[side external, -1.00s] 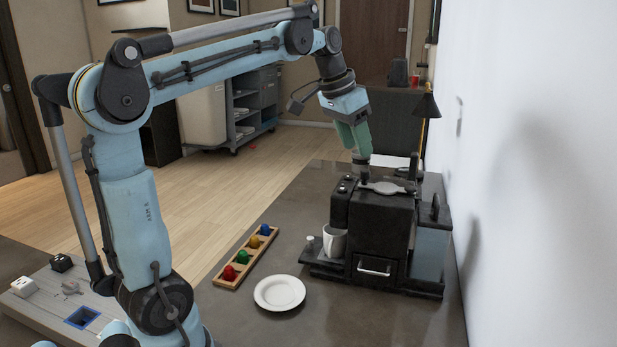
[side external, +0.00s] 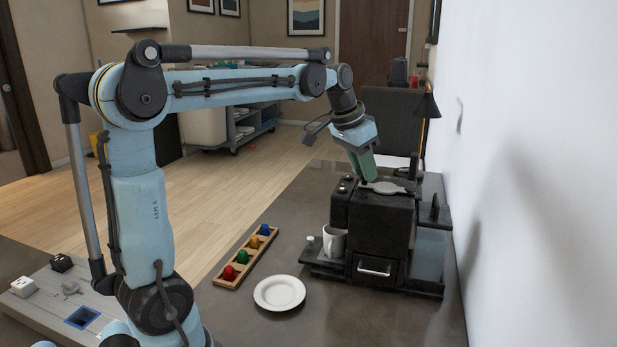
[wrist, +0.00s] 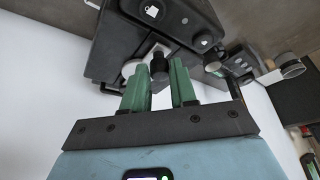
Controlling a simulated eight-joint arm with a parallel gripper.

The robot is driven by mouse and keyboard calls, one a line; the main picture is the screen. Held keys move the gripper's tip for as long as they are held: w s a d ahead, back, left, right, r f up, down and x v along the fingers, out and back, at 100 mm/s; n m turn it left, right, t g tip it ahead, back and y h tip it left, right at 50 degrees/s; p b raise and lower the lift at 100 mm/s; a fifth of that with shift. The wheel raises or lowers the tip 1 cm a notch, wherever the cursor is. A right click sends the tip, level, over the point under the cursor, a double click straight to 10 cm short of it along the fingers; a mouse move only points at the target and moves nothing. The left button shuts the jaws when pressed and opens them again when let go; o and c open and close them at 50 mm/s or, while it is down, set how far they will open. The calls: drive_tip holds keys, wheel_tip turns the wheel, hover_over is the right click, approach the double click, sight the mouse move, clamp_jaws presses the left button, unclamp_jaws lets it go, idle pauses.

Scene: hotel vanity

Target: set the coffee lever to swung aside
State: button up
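The black coffee machine (side external: 380,235) stands against the wall at the right of the counter. Its flat grey lever (side external: 388,187) lies across the top. My gripper (side external: 370,181) points down at the left end of the lever, with its green fingers tilted. In the wrist view, my gripper (wrist: 158,72) has its fingers apart, with a dark knob (wrist: 158,64) showing between and just beyond the tips. I cannot tell whether either finger touches it. The knob is hidden behind the fingers in the side view.
A white mug (side external: 334,241) stands at the machine's left front. A white plate (side external: 279,292) and a wooden tray (side external: 232,283) with several coloured pieces lie on the counter to the left. A lamp (side external: 428,105) stands behind the machine, close to the wall.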

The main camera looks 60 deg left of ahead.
sight(382, 205)
clamp_jaws()
drive_tip(key=s+d+n, duration=0.1)
drive_tip(key=d+n+y, duration=0.1)
drive_tip(key=d+n, duration=0.1)
drive_tip(key=shift+s+n, duration=0.3)
drive_tip(key=shift+s, duration=0.1)
drive_tip(key=d+n+y, duration=0.1)
drive_tip(key=d+n, duration=0.2)
drive_tip(key=shift+s+n+g+y, duration=0.3)
drive_tip(key=shift+s+g+y, duration=0.1)
drive_tip(key=d+n, duration=0.2)
drive_tip(key=d+n+g+y, duration=0.1)
drive_tip(key=d+n, duration=0.1)
drive_tip(key=shift+w+n, duration=0.2)
drive_tip(key=shift+n, duration=0.1)
drive_tip(key=shift+w+d+n+g+y, duration=0.15)
drive_tip(key=shift+w+d+n+g, duration=0.25)
drive_tip(key=shift+d+n, duration=0.45)
drive_tip(key=shift+w+d+n+g+y, duration=0.15)
drive_tip(key=shift+w+d+n+g, duration=0.35)
drive_tip(key=shift+n, duration=0.55)
drive_tip(key=shift+s+d, duration=0.1)
drive_tip(key=shift+o, duration=2.3)
unclamp_jaws()
